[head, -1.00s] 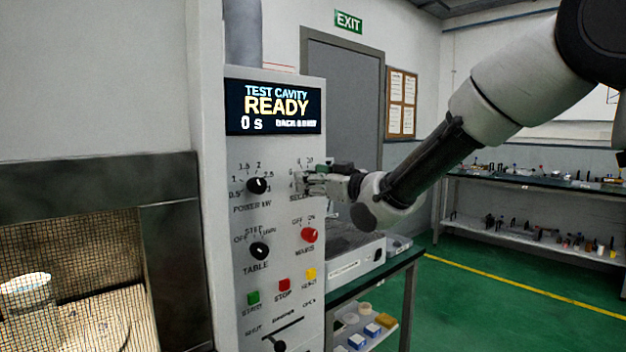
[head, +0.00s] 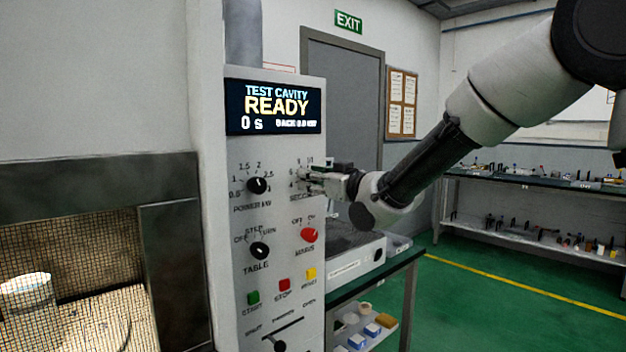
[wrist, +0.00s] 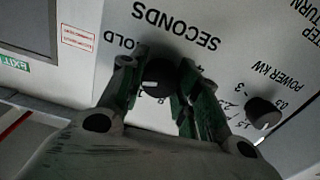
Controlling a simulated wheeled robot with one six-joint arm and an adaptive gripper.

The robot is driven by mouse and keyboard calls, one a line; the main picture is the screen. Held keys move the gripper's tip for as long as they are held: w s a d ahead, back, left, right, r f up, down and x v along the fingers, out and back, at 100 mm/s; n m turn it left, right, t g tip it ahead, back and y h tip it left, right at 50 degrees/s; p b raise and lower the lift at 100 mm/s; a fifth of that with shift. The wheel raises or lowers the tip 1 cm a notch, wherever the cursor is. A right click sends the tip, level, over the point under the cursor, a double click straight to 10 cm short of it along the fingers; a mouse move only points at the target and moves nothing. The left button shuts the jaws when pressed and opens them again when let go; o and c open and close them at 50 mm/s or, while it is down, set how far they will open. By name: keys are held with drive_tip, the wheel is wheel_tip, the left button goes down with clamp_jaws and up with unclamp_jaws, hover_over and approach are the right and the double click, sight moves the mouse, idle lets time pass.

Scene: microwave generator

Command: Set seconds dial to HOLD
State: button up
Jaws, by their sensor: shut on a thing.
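The seconds dial (wrist: 158,75) is a dark round knob on the white control panel. In the wrist view, which shows the panel upside down, it sits between the fingers of my gripper (wrist: 165,82). The gripper is shut on it, one finger on each side. The dial's pale mark points down and left in that view, away from the partly covered HOLD label (wrist: 122,42) at upper left. The SECONDS lettering (wrist: 176,27) is above the dial there.
The display (head: 273,107) reads TEST CAVITY, READY and 0 s. The power knob (head: 257,185) is left of my gripper; the table knob (head: 259,251) and red knob (head: 309,235) are below. A bench with a white box (head: 352,262) stands right of the panel.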

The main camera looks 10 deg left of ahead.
drive_tip(key=m, duration=0.3)
drive_tip(key=shift+m, duration=0.4)
drive_tip(key=m, duration=0.4)
idle(0.3)
drive_tip(key=o, duration=1.1)
drive_tip(key=shift+c, duration=0.2)
drive_tip(key=shift+d, duration=0.15)
drive_tip(key=v, duration=1.1)
drive_tip(key=shift+s+d, duration=0.3)
